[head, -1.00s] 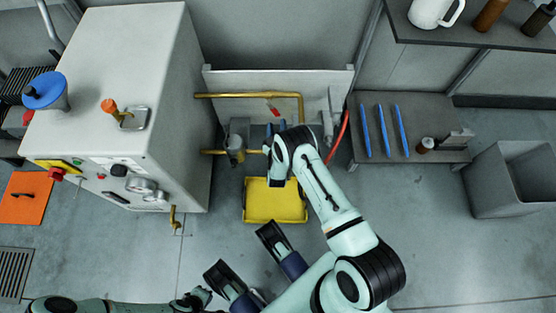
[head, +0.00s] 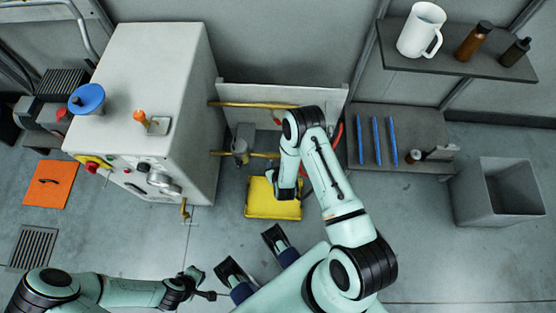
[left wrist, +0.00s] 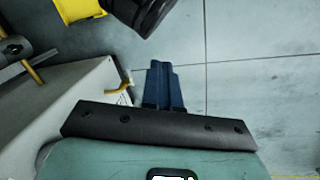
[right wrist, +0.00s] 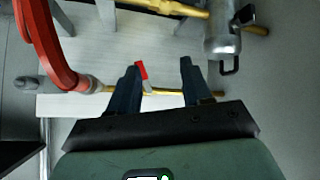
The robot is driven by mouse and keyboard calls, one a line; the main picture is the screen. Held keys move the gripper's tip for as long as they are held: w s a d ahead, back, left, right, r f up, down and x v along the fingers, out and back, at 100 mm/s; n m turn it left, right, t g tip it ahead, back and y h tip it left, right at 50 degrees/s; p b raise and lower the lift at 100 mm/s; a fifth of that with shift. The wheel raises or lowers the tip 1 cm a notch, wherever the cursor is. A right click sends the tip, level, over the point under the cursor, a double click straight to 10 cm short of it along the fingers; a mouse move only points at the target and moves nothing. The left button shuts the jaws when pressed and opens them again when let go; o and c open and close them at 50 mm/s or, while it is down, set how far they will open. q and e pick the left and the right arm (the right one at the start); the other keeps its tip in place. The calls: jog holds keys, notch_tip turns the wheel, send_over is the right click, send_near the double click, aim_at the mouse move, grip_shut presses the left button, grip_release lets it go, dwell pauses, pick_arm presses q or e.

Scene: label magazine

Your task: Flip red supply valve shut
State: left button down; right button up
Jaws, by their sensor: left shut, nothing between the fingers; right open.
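The red valve handle (head: 277,121) shows in the head view by the brass pipe (head: 250,104) at the back panel, partly covered by my right arm. In the right wrist view the red handle (right wrist: 142,70) stands beside the left finger, inside the gap, in front of or at the brass pipe; I cannot tell whether it touches. My right gripper (right wrist: 158,75) is open with nothing held. Its fingers are hidden in the head view. My left gripper (left wrist: 165,86) is shut and empty over bare floor, away from the valve.
A white cabinet (head: 150,75) stands left of the pipes. A yellow tray (head: 262,208) lies on the floor below them. A red hose (right wrist: 40,45) and grey cylindrical fitting (right wrist: 222,38) flank the valve. A grey bin (head: 470,200) and shelf (head: 455,68) are right.

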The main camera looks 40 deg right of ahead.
pick_arm(q)
jog(key=shift+w+r+p, duration=0.15)
jog(key=shift+r+p, duration=0.45)
jog(key=shift+r, duration=0.25)
jog(key=shift+w+r+p, duration=0.1)
jog(key=shift+r+p, duration=0.45)
jog(key=shift+r, duration=0.25)
pick_arm(e)
jog(key=shift+g+y, duration=0.7)
jog(key=shift+y, duration=0.2)
jog(key=shift+s+a+r, duration=0.55)
jog(key=shift+s+a, duration=0.2)
jog(key=shift+s, duration=0.1)
jog(key=shift+s+a+r, duration=0.5)
jog(key=shift+s+a, duration=0.2)
jog(key=shift+s, duration=0.1)
